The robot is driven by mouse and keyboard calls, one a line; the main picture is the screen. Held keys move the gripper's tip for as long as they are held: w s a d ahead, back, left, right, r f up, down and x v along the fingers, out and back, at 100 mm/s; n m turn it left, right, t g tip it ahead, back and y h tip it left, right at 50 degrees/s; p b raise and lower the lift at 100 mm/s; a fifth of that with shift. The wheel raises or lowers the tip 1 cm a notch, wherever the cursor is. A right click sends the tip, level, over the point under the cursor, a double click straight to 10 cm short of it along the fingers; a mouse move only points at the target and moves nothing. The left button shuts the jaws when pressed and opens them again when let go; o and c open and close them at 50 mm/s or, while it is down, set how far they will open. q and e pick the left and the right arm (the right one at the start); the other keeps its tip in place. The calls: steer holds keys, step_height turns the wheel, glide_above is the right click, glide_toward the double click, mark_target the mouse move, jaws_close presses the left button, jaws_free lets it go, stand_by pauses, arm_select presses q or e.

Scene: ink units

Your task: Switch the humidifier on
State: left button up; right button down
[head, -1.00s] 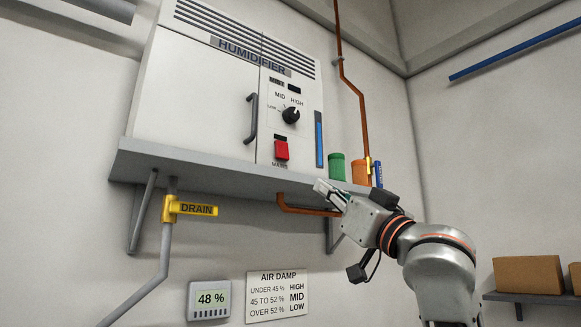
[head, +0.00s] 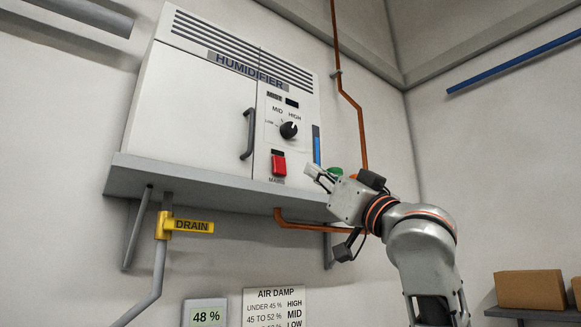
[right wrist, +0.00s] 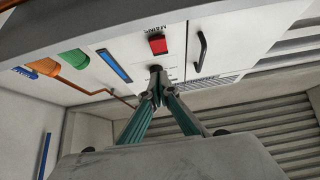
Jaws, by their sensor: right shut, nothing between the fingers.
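The humidifier (head: 190,125) is a white cabinet on a grey wall shelf. Its red mains switch (head: 278,164) is low on the front panel, with the dark LOW/MID/HIGH knob (head: 288,130) above it; I cannot read the knob's setting surely. My right gripper (head: 314,172) is shut and empty, right of the switch and apart from it in the head view. In the right wrist view the shut fingertips (right wrist: 155,82) overlap the knob area, with the red switch (right wrist: 158,44) just above them in the picture. My left gripper is out of view.
The shelf edge (head: 215,189) juts out below the cabinet. A yellow DRAIN handle (head: 190,225) and an orange pipe (head: 300,226) are below it. My right arm partly hides a green canister (head: 336,171). A meter (head: 205,315) reads 48 %, beside an air damp chart (head: 273,306).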

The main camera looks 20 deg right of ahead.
mark_target(282, 164)
steer(key=w+a+r+p, duration=0.1)
steer(key=w, duration=0.1)
steer(key=w+r+p, duration=0.1)
steer(key=w, duration=0.2)
steer(key=w+a+r, duration=0.1)
steer(key=w, duration=0.1)
steer(key=shift+w+a+p, duration=0.15)
steer(key=shift+a+p, duration=0.15)
steer(key=shift+p, duration=0.1)
steer(key=shift+w+a+f, duration=0.1)
steer(key=shift+w, duration=0.2)
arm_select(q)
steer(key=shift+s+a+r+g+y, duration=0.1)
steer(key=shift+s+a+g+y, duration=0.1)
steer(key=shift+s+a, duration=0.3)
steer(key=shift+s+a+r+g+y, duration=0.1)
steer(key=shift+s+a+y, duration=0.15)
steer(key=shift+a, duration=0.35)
arm_select(e)
steer(key=shift+w, duration=0.1)
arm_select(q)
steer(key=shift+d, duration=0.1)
arm_select(e)
steer(key=shift+f, duration=0.1)
